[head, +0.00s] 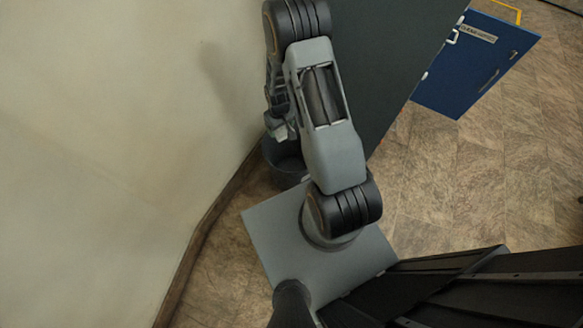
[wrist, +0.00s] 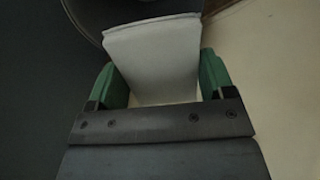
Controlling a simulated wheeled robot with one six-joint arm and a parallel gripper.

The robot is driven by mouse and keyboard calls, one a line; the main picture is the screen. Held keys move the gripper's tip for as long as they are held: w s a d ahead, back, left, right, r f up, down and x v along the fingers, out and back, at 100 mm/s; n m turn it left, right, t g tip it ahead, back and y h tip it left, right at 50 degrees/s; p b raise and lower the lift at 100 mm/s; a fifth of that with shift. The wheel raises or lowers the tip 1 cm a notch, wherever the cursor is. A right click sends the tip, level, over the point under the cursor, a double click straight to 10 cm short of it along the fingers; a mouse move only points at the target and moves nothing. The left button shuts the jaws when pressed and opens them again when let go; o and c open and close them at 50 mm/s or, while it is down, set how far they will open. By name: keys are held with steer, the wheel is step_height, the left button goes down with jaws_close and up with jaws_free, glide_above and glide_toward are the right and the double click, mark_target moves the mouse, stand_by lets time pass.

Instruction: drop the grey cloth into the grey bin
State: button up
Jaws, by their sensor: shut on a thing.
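The grey cloth (wrist: 152,60) looks pale and folded into a flat pad in the wrist view. My gripper (wrist: 159,72) is shut on it, with one green finger at each side. The grey bin (wrist: 122,12) shows as a dark round rim and inside beyond the cloth, which hides part of it. In the head view the bin (head: 285,166) stands on the floor by the wall, partly hidden by my arm. My gripper hangs above or close to the bin there; its fingers and the cloth are hard to make out.
A pale wall (head: 110,130) with a brown skirting runs close along the left of the bin. A tall dark panel (head: 385,60) stands to its right. A blue cabinet (head: 475,65) is at the upper right. The tiled floor (head: 480,190) at right is clear.

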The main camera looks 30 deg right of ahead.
steer(key=w+d+f+n+b, duration=0.1)
steer(key=d+f+b, duration=0.4)
steer(key=b, duration=0.8)
steer(key=shift+w+d+f+n, duration=0.2)
steer(key=shift+w+d+n, duration=0.1)
steer(key=shift+d+n, duration=0.15)
step_height(320, 180, down, 6)
steer(key=b, duration=0.5)
steer(key=shift+d+r, duration=0.1)
steer(key=shift+r, duration=0.05)
steer(key=o, duration=0.8)
step_height(320, 180, up, 14)
steer(key=p, duration=0.5)
